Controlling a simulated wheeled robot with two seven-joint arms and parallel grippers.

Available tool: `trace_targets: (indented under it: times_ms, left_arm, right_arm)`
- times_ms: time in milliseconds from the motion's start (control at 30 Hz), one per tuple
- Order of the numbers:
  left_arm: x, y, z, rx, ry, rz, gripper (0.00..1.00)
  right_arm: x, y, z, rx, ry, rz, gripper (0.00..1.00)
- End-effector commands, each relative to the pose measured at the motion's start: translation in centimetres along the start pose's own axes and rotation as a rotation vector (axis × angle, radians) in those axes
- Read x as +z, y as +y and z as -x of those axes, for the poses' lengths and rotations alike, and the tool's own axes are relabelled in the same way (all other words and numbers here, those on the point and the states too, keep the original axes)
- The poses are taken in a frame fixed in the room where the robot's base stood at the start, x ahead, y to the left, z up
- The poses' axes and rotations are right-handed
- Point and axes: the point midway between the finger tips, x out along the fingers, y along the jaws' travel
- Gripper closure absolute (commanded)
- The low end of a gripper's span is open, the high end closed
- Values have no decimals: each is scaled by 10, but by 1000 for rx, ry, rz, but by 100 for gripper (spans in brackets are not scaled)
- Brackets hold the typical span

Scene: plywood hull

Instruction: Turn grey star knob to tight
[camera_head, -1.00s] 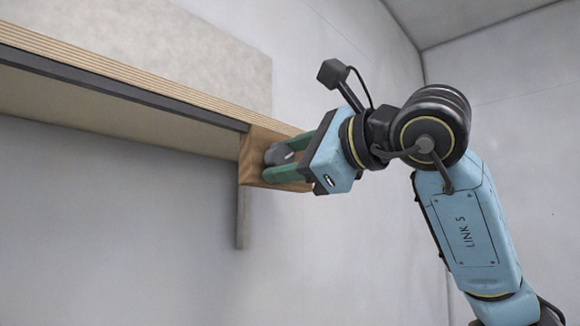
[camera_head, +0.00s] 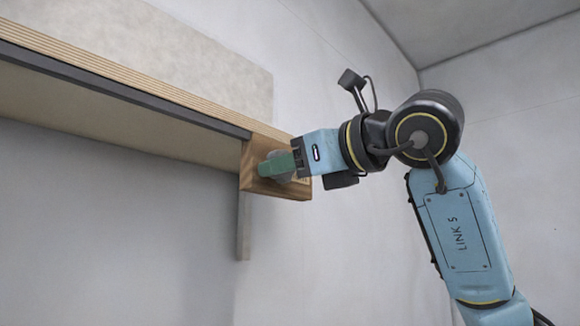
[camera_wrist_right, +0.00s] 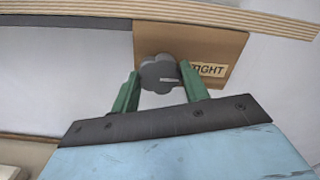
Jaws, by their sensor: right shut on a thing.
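The grey star knob (camera_wrist_right: 155,70) sits on the face of a brown wooden block (camera_wrist_right: 205,42) in the right wrist view. A pale line on the knob points right, roughly towards a label (camera_wrist_right: 210,70) on the block whose visible letters end in "GHT"; its start is partly covered. My right gripper (camera_wrist_right: 160,74) has one green finger on each side of the knob and is shut on it. In the head view, my right gripper (camera_head: 269,166) reaches the block from the right, and its fingers hide most of the knob. My left gripper is not in view.
The block is at the right end of a long plywood-edged shelf (camera_head: 120,77) with a dark strip beneath its edge. A narrow grey upright (camera_head: 243,225) hangs below the block. Plain grey walls stand around, with open space below the shelf.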

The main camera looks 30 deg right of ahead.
Motion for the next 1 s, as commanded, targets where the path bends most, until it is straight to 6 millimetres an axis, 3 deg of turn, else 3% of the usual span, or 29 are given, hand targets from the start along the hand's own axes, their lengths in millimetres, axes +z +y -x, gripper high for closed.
trace_targets:
  times_ms: [467, 500, 833, 1000]
  left_arm:
    - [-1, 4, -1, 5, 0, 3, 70]
    - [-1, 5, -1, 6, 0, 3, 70]
    - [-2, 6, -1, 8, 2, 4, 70]
    - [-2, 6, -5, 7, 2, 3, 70]
  right_arm:
    - [0, 0, 0, 0, 0, -17, 78]
    - [0, 0, 0, 0, 0, -17, 51]
    - [0, 0, 3, 0, -1, -14, 51]
    - [0, -1, 27, -3, -4, -13, 51]
